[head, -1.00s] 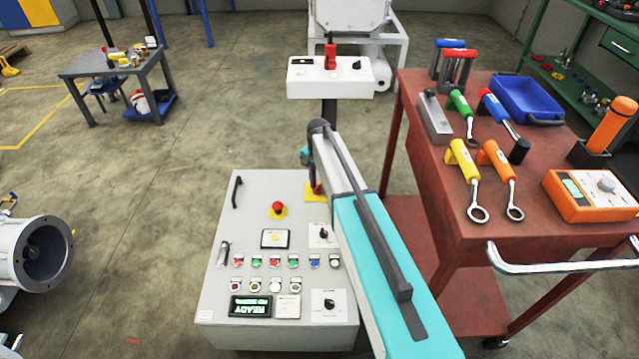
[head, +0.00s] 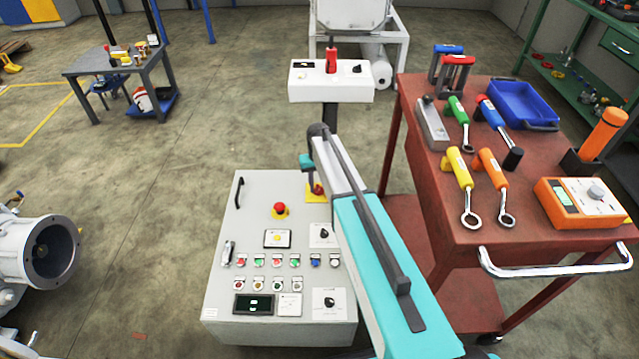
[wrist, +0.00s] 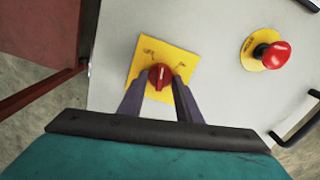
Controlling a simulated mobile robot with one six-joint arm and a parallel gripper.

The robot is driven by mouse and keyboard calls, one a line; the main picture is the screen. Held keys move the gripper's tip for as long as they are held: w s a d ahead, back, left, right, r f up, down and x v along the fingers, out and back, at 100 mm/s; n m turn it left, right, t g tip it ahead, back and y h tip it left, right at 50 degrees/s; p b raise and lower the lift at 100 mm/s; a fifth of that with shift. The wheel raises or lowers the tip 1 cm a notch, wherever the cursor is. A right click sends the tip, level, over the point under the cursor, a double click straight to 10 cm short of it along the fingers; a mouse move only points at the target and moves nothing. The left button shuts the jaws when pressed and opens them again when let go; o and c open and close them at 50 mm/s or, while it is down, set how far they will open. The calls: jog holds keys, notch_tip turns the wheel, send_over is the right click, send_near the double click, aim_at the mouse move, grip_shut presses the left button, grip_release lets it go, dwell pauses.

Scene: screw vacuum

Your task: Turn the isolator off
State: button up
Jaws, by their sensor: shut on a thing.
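The isolator is a red rotary knob (wrist: 160,76) on a square yellow plate (wrist: 182,60) on the grey control panel (wrist: 215,45). In the wrist view my gripper (wrist: 161,82) has one dark finger on each side of the knob and is shut on it. The knob's pale mark points toward the top of the wrist view. In the head view the isolator's yellow plate (head: 312,198) shows near the panel's upper right, partly hidden by my arm. My gripper (head: 317,187) is mostly hidden there.
A red emergency stop button (head: 280,208) on a yellow disc sits left of the isolator. The panel's display (head: 254,304) is mostly dark with small light marks. A red tool cart (head: 440,190) stands close on the right. A white control box (head: 328,88) stands behind.

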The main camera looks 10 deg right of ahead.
jog(key=n, duration=0.3)
jog(key=n+p, duration=0.1)
jog(key=n, duration=0.2)
jog(key=shift+s+a+n, duration=0.15)
jog(key=shift+n, duration=0.15)
dwell(0.3)
jog(key=o, duration=1)
jog(key=shift+r, duration=0.15)
notch_tip(320, 180, up, 14)
jog(key=shift+f, duration=0.25)
jog(key=shift+r, duration=0.1)
